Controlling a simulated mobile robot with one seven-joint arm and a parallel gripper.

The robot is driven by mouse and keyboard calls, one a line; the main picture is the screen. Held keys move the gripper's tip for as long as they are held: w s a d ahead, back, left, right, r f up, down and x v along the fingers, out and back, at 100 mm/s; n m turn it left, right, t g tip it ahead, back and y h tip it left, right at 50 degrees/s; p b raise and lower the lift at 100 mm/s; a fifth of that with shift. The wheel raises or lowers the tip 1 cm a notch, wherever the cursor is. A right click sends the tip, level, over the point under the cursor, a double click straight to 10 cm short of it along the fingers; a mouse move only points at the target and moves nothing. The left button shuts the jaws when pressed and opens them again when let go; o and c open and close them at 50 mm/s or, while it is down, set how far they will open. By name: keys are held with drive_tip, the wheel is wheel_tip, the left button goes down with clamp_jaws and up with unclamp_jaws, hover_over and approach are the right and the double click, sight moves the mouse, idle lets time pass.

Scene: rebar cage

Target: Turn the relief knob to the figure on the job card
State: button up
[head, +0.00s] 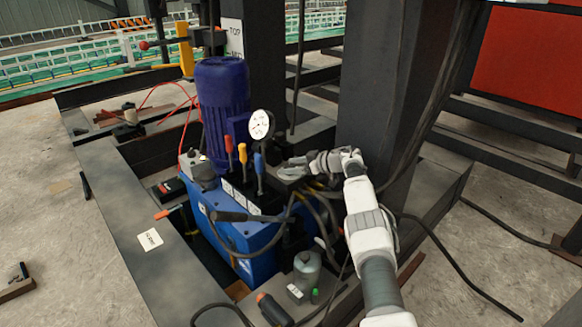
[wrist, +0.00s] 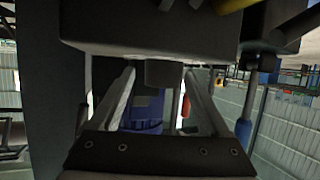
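The blue hydraulic unit (head: 250,240) carries a motor, a gauge and levers. In the wrist view a short dark round stub, seemingly the relief knob (wrist: 165,73), sticks out of a dark block (wrist: 150,35). My gripper (wrist: 160,84) is open, one finger on each side of the stub, with visible gaps; I cannot tell whether the tips reach it. In the head view my gripper (head: 292,168) is at the unit's top right, beside the levers, and the knob is not distinguishable. A white card (head: 150,239), perhaps the job card, lies on the beam; its text is unreadable.
The gauge (head: 261,125) and red, orange and blue lever handles (head: 258,163) stand left of my gripper. A thick dark column (head: 381,90) rises close behind it. Hoses (head: 325,220) hang below. The tall blue motor (head: 222,105) stands at the back left.

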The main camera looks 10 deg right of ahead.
sight(288, 166)
drive_tip(key=shift+s+a, duration=0.1)
drive_tip(key=shift+a, duration=0.05)
drive_tip(key=shift+r+p, duration=0.1)
drive_tip(key=shift+p, duration=0.3)
drive_tip(key=shift+s+d+r+p, duration=0.2)
drive_tip(key=shift+d+r+p, duration=0.1)
drive_tip(key=shift+p, duration=0.65)
drive_tip(key=p+v, duration=0.2)
drive_tip(key=p, duration=0.3)
drive_tip(key=shift+s+d, duration=0.1)
drive_tip(key=p+v, duration=0.6)
drive_tip(key=v, duration=0.8)
drive_tip(key=shift+d, duration=0.2)
